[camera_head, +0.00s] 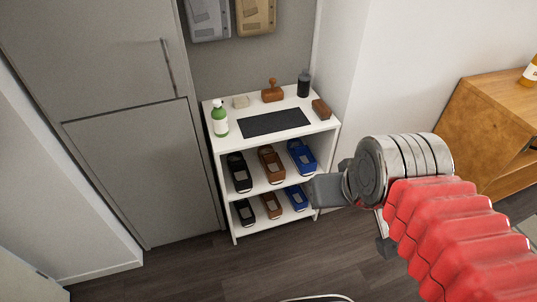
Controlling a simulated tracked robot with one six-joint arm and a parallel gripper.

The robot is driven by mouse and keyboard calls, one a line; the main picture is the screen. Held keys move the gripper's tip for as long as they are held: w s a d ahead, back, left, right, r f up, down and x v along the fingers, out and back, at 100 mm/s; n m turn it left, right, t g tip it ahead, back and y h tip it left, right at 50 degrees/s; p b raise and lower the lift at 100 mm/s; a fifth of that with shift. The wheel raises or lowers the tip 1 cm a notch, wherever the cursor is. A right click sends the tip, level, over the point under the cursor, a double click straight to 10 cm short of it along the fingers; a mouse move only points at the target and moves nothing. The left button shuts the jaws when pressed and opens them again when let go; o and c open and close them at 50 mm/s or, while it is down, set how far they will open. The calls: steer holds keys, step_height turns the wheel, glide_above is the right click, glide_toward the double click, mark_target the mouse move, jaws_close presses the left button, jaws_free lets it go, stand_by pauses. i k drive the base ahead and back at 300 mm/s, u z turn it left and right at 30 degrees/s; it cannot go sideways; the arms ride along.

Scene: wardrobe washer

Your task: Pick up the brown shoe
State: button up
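Two brown shoes show in the head view, both on the white shoe rack. One brown shoe (271,164) lies on the middle shelf between a black shoe (239,173) and a blue shoe (302,156). Another brown shoe (271,205) lies on the bottom shelf between a black and a blue shoe. My gripper (322,190) is at the right front of the rack, to the right of and apart from both brown shoes. Its fingers are seen from the side, and I cannot tell whether they are open or shut.
The white rack (220,147) bears a green bottle (219,118), brushes, a dark mat (273,123) and a dark bottle on top. A grey wardrobe (135,170) stands left, a wooden cabinet (480,140) right. The dark floor (240,270) in front is mostly clear.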

mark_target(270, 162)
steer(key=i, duration=0.8)
steer(key=u, duration=1.45)
